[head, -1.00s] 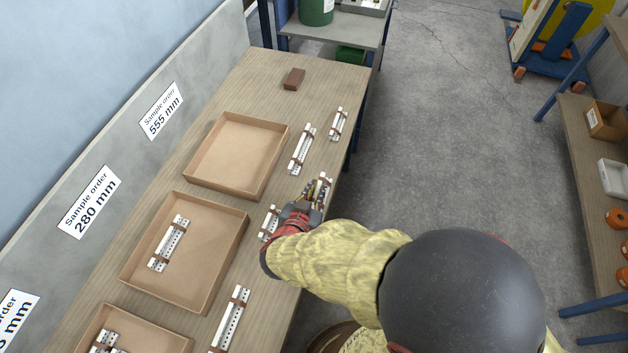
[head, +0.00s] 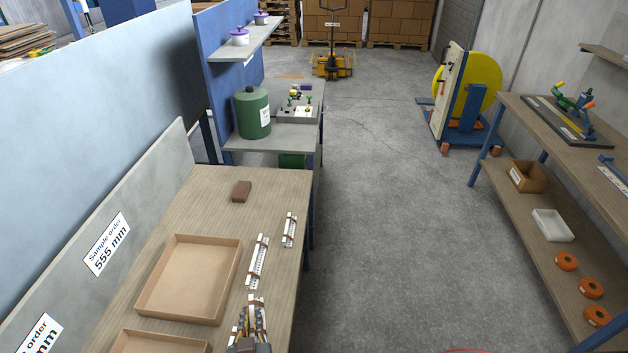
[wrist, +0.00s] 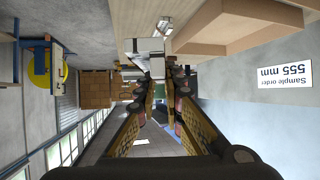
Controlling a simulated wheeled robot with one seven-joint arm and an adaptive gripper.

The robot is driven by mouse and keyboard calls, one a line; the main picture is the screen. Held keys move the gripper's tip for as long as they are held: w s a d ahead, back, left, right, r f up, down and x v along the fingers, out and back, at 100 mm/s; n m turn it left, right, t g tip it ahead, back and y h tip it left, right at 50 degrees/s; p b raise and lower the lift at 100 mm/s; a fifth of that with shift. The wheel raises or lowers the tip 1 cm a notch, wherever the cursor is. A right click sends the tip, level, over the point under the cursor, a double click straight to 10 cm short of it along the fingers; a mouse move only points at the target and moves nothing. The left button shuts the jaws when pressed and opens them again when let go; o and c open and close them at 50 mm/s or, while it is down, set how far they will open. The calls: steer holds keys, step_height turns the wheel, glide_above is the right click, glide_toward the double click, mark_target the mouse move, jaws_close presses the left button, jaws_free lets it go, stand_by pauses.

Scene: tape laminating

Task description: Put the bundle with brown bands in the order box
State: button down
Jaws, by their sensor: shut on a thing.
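My gripper (head: 249,322) is at the lower middle of the head view, over the right edge of the wooden table. It is shut on a bundle of white perforated strips with a brown band (head: 257,302). The wrist view, turned upside down, shows the bundle (wrist: 143,47) between the fingertips (wrist: 157,78). I cannot tell its height above the table. An empty open cardboard box (head: 232,285) lies left of the gripper, by the sign "Sample order 555 mm" (head: 107,245). A second box (head: 135,335) is cut off below. Which is the order box is unclear.
Two other banded bundles, a longer one (head: 258,262) and a shorter one (head: 289,230), lie on the table (head: 205,205) beyond the gripper. A brown block (head: 241,191) lies at the far end. A green canister (head: 253,113) stands behind.

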mark_target(254, 304)
steer(key=w, duration=0.1)
steer(key=w+n+y, duration=0.1)
steer(key=w, duration=0.1)
steer(key=w+f+n+y, duration=0.1)
steer(key=w, duration=0.1)
steer(key=shift+w+a+g, duration=0.1)
steer(key=shift+a+g, duration=0.15)
steer(key=shift+g, duration=0.05)
steer(key=w+d+f+m+h, duration=0.1)
steer(key=w+d+f, duration=0.2)
steer(key=d, duration=0.8)
steer(key=w+d+f+m+h, duration=0.1)
steer(key=w+d+f+h, duration=0.1)
steer(key=d, duration=1)
steer(key=w+d+f+m+h, duration=0.1)
steer(key=w+d+f, duration=0.3)
steer(key=d, duration=0.7)
steer(key=shift+w+d+f+m+t, duration=0.15)
steer(key=shift+w+d+m+t, duration=0.35)
steer(key=shift+w, duration=0.7)
